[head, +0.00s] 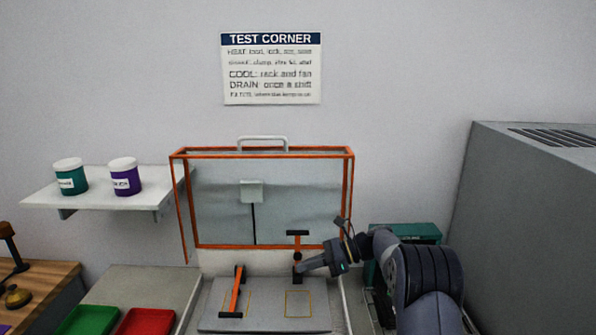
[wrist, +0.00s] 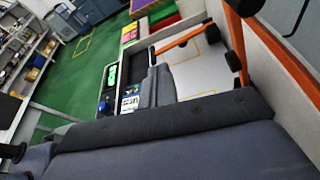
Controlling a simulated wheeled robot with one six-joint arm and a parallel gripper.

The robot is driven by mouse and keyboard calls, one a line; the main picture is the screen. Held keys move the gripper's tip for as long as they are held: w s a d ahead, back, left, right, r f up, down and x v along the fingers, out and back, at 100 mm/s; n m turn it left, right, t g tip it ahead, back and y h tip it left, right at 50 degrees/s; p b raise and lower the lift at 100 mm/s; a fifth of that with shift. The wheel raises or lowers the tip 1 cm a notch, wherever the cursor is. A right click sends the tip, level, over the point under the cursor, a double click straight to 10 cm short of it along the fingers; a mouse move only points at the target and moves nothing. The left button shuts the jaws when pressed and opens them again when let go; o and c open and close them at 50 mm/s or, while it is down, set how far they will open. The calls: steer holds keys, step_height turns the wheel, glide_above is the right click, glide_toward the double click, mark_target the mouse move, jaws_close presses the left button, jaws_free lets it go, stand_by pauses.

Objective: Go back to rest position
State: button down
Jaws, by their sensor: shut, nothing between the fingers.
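My gripper (head: 300,269) is at the end of my dark arm, low over the right side of a grey plate and close to an upright clamp with an orange handle (head: 297,233). I cannot tell whether they touch. In the wrist view its two grey fingers (wrist: 157,87) lie together with nothing between them. A second orange-handled clamp (head: 237,290) leans on the left of the plate (head: 262,318). Yellow outlines mark the plate. An orange-framed clear cover (head: 350,200) with a grey top handle stands behind it.
A large grey cabinet (head: 530,220) stands close on my arm's right. A green box (head: 408,232) is behind the arm. A white shelf (head: 95,203) with two jars is at left. Green (head: 88,320) and red (head: 146,322) trays lie front left. Space above the plate is open.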

steer(key=shift+f+p, duration=0.35)
steer(key=shift+f, duration=1.8)
steer(key=shift+r, duration=0.1)
